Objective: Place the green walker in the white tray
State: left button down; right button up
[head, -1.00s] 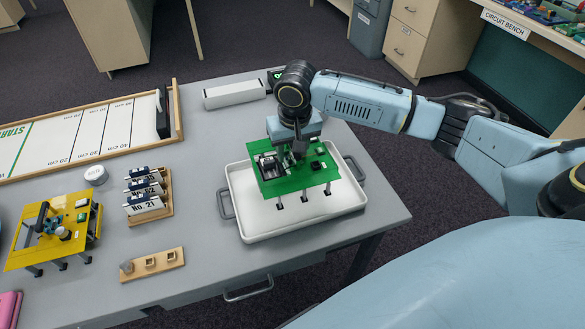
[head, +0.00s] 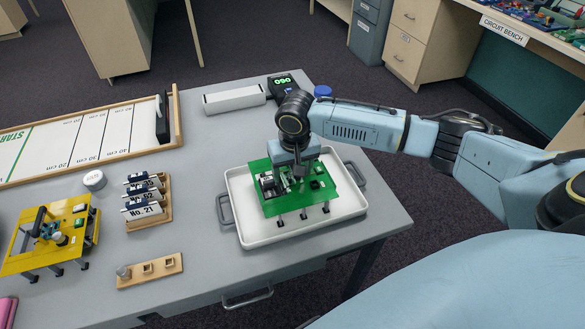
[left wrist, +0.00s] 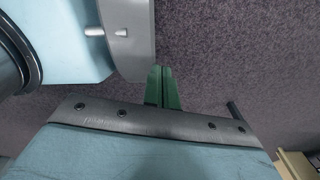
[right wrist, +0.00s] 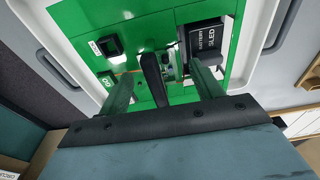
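The green walker (head: 288,200), a green board on short dark legs with small parts on top, stands inside the white tray (head: 262,238). Its front feet appear to rest on the tray floor; its rear feet are hidden. My right gripper (head: 300,168) is just above the board. In the right wrist view its fingers (right wrist: 163,88) are spread apart on both sides of a black upright post (right wrist: 154,78) on the walker, with gaps on both sides. My left gripper (left wrist: 162,88) shows only in the left wrist view, shut and empty over the carpet.
A yellow walker (head: 50,235) stands at the left. Numbered cards in a wooden rack (head: 163,217), a wooden block with sockets (head: 150,270) and a white round lid (head: 94,180) lie between. Behind are a white bar (head: 234,98), a green-digit display (head: 284,83) and a distance board (head: 80,140).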

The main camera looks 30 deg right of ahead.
pick_arm(q)
jog(key=shift+w, duration=0.2)
pick_arm(e)
jog(key=shift+r, duration=0.15)
jog(key=shift+r, duration=0.35)
pick_arm(q)
jog(key=d+r+p, duration=0.2)
jog(key=d, duration=0.1)
jog(key=shift+s+r, duration=0.1)
jog(key=shift+r, duration=0.15)
pick_arm(e)
notch_tip(320, 180, up, 11)
jog(key=s, duration=0.1)
jog(key=shift+s+a+r, duration=0.15)
jog(key=shift+s, duration=0.05)
